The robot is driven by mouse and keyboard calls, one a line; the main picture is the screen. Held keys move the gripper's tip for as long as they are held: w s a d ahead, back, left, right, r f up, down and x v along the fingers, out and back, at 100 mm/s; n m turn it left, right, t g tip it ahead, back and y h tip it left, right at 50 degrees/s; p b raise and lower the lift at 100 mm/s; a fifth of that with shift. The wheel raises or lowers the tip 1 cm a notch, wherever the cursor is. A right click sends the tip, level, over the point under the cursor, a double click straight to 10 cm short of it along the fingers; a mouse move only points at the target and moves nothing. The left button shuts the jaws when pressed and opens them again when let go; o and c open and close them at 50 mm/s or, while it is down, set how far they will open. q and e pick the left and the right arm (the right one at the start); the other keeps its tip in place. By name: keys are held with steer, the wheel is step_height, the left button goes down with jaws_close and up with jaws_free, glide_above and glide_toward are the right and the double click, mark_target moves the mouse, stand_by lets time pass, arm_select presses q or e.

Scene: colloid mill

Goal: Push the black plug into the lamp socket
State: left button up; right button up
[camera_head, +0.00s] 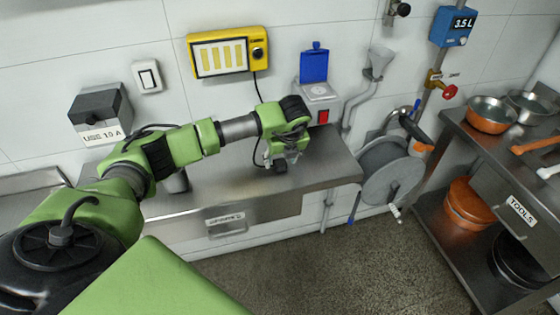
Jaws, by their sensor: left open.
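The yellow lamp (228,53) hangs on the tiled wall, and a black cable (257,88) runs down from it behind my left arm. A wall socket with a raised blue lid (314,66) and a pale round face (319,91) is to the right of the lamp. My left gripper (285,158) points down over the steel counter, below and left of that socket, and is open. A small black piece, apparently the black plug (280,167), shows at its fingertips. The cable loops beside it. Whether the fingers touch the plug cannot be told. My right gripper is out of view.
A red switch (323,117) sits below the socket. A grey box (100,108) labelled 10 A and a white switch (147,76) are on the left wall. The counter's right end (335,170) is clear.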

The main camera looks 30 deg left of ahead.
arm_select(q)
steer(key=shift+w+a+f, duration=0.15)
steer(key=shift+a+f, duration=0.05)
steer(key=shift+f, duration=0.45)
steer(key=c, duration=1.1)
steer(key=shift+r, duration=0.1)
steer(key=shift+c, duration=0.2)
